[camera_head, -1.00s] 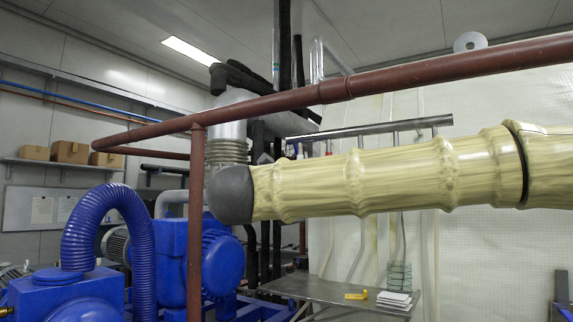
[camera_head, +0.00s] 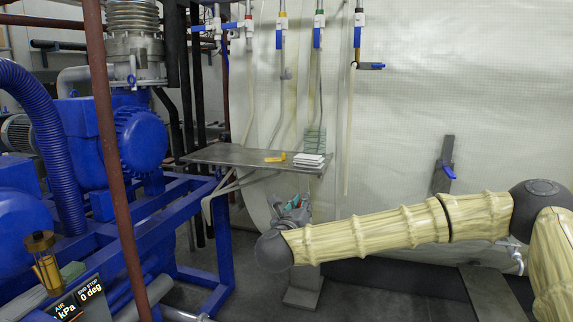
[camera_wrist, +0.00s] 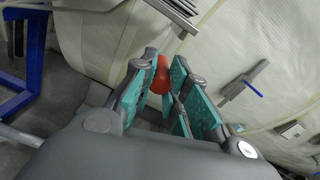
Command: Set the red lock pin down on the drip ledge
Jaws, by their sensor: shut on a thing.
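The red lock pin (camera_wrist: 161,75) shows in the wrist view as a rounded red piece between the teal-padded fingers of my gripper (camera_wrist: 166,92). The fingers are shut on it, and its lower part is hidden.
A yellow item (camera_head: 275,158) and a white stack (camera_head: 309,160) lie on the shelf's right part; its left part is bare. Blue machinery (camera_head: 135,140) and a red-brown pipe (camera_head: 112,150) stand left. Valves (camera_head: 319,30) hang above. A grey lever with blue handle (camera_head: 447,168) is on the quilted wall.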

